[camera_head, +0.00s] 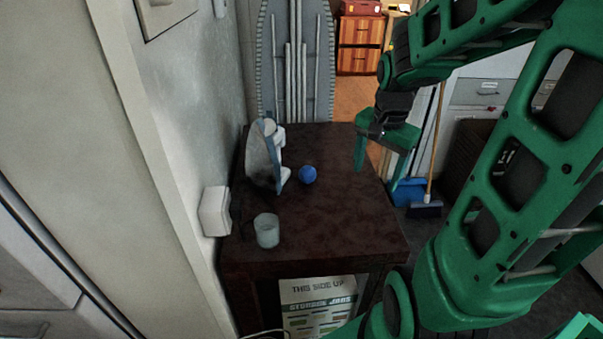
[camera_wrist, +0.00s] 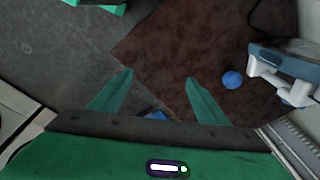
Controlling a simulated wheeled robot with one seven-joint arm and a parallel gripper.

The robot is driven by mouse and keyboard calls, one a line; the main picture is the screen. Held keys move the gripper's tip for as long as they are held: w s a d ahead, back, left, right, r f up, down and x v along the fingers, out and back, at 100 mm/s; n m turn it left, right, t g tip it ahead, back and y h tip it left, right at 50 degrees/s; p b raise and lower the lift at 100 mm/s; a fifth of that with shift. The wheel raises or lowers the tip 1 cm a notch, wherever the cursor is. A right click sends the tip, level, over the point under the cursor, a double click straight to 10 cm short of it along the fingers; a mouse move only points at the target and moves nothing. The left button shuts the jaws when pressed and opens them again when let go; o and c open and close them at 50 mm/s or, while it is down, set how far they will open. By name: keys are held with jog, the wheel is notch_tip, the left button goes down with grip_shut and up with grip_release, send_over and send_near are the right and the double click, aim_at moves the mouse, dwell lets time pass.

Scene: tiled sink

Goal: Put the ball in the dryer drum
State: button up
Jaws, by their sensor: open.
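A small blue ball (camera_head: 307,174) rests on the dark reddish-brown table (camera_head: 345,225), just right of an upright clothes iron (camera_head: 268,157). The ball also shows in the wrist view (camera_wrist: 232,80), right of my fingers and close to the iron (camera_wrist: 285,72). My gripper (camera_head: 382,160) is open and empty above the table's right edge, to the right of the ball and apart from it. In the wrist view its two green fingers (camera_wrist: 158,84) are spread, with the table edge and floor below. No dryer drum can be made out in either view.
A clear glass (camera_head: 266,231) stands on the table's near left part. An ironing board (camera_head: 296,60) leans behind the table. A blue dustpan (camera_head: 409,192) and a broom (camera_head: 426,207) are on the floor at right. The table's right half is clear.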

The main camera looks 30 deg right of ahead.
jog(key=w+f+m+t, duration=0.1)
jog(key=w+f+m, duration=0.4)
jog(key=w, duration=0.6)
jog(key=m+t+y, duration=0.2)
jog(key=m+t, duration=0.1)
jog(key=m, duration=0.6)
send_near(310, 169)
jog(key=f, duration=0.1)
jog(key=shift+x, duration=5.3)
jog(key=shift+a, duration=0.1)
jog(key=shift+c, duration=0.6)
jog(key=c, duration=1.1)
